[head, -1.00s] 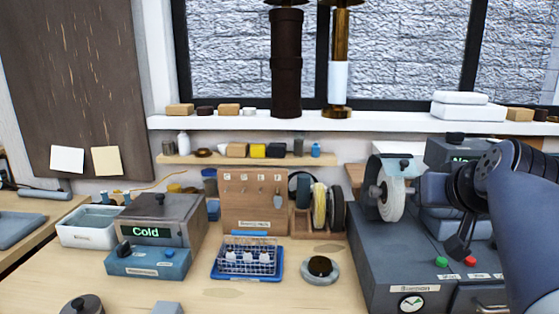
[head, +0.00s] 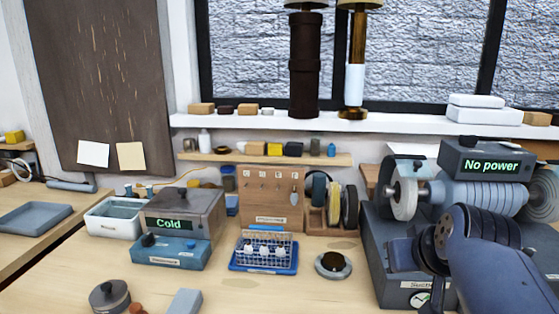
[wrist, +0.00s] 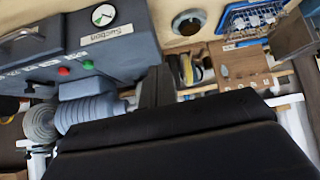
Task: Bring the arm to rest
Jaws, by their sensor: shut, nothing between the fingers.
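My arm reaches in from the lower right of the head view, its wrist bent over the front of the grey suction bench unit (head: 378,240). My gripper (wrist: 157,75) is shut and empty; its dark fingers stand in the middle of the wrist view, above its broad black body. In the head view the arm's own links partly hide the gripper. The wrist view looks upside down over the bench, with the suction gauge (wrist: 103,15) and the red button (wrist: 64,71) to the left of the fingers. The gripper appears apart from everything.
A "No power" box (head: 486,160) stands behind my arm. A "Cold" unit (head: 180,222), a water tray (head: 112,218), a blue rack tray (head: 264,258) and a round dark-topped dish (head: 333,265) stand left. Two lamp columns (head: 305,70) stand on the sill. Bare bench (head: 260,295) lies in front.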

